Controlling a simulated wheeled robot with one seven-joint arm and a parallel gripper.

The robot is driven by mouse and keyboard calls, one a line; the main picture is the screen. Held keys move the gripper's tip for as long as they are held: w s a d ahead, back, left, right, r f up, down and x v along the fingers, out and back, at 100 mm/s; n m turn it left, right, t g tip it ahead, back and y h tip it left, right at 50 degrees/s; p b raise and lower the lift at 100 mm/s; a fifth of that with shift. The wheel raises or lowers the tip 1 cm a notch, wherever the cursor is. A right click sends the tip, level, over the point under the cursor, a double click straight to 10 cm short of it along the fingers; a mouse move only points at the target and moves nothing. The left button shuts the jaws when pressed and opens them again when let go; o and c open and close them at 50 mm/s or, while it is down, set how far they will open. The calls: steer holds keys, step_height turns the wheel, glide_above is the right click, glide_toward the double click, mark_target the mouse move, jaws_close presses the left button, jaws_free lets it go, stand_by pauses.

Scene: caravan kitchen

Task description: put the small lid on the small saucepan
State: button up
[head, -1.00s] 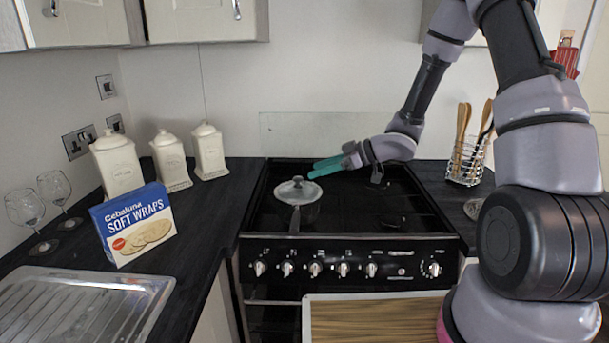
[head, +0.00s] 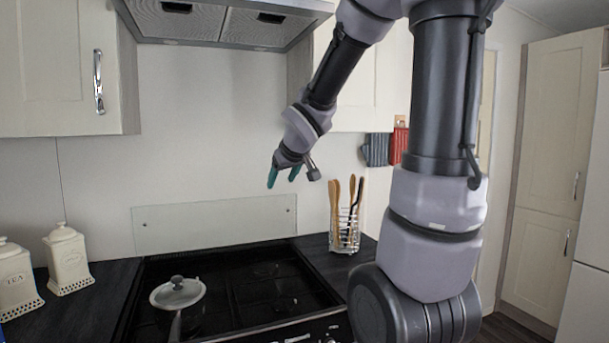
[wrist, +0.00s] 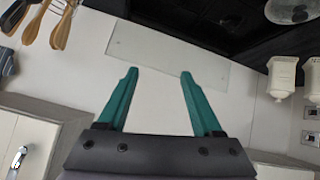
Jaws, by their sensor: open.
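The small saucepan (head: 195,317) stands on the left part of the black hob, its handle pointing toward the front. The small lid (head: 160,297), pale-rimmed with a dark knob, lies on top of the saucepan; I cannot tell whether it is fully seated. The lid also shows at the top right of the wrist view (wrist: 283,12). My gripper (head: 282,179) is well above the hob, up and to the right of the lid, apart from it. Its two teal fingers are spread and empty in the wrist view (wrist: 159,73).
The black hob (head: 240,290) has a glass splashback (head: 210,223) behind it. A utensil rack (head: 345,232) stands to its right and white canisters (head: 68,262) to its left. An extractor hood (head: 225,18) hangs above. The air around my gripper is free.

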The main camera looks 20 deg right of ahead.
steer(key=s+a+r+m+g+y, duration=0.1)
steer(key=s+r+m, duration=0.1)
steer(key=s, duration=0.9)
steer(key=s+a+r+m+g+y, duration=0.1)
steer(key=s+m, duration=0.3)
steer(key=s, duration=0.6)
steer(key=shift+s+a+r+m+g+y, duration=0.3)
steer(key=shift+s+a+r+g, duration=0.15)
steer(key=shift+r, duration=0.3)
steer(key=shift+w+d, duration=0.1)
